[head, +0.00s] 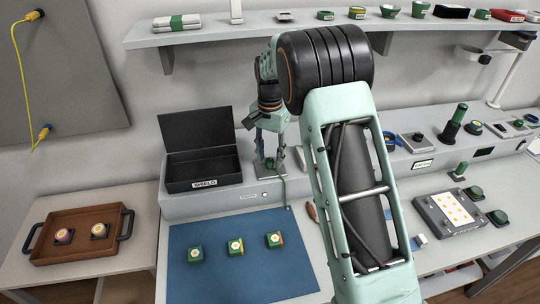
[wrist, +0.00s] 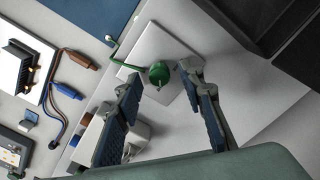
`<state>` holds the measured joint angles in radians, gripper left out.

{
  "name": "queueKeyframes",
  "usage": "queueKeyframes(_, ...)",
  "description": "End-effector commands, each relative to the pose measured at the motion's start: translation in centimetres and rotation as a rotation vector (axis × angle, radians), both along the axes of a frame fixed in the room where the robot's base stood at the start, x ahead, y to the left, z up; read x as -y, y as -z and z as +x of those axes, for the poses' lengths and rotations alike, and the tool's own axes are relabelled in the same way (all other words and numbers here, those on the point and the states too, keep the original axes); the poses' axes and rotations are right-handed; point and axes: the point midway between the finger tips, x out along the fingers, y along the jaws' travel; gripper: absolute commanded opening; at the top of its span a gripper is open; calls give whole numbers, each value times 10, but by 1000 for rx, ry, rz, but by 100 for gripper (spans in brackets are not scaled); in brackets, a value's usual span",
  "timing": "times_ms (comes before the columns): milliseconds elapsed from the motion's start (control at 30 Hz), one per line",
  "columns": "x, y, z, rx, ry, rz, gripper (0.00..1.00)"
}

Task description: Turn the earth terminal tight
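The earth terminal is a green round knob (wrist: 159,74) on a pale square plate (wrist: 172,52) in the wrist view. A green lead runs from beside it. In the head view the plate (head: 271,171) sits on the raised grey ledge, right of the SHIELD box, with the knob small and partly hidden by my fingers. My gripper (wrist: 161,76) is open, with one fingertip on each side of the knob. A gap shows on the left side; whether the right fingertip touches it I cannot tell. My gripper (head: 269,156) points down over the plate in the head view.
The open black SHIELD box (head: 204,172) stands close on the left. A blue mat (head: 215,276) with several green blocks lies in front. A brown tray (head: 75,250) is at far left. Devices and a white-topped panel (head: 448,213) occupy the right. A shelf (head: 220,36) runs above.

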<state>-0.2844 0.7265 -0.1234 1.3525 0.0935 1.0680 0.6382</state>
Motion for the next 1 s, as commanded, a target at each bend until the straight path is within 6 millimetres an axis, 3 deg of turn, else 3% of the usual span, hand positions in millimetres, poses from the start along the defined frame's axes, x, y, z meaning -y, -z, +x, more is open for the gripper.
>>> queueKeyframes(167, 0, -18, 1, 4, 0, 1, 36)
queueKeyframes(600, 0, -104, 1, 3, 0, 1, 36)
queueKeyframes(800, 0, -119, 1, 2, 1, 0, 36)
queueKeyframes(1000, 0, -120, 0, 1, 0, 0, 36)
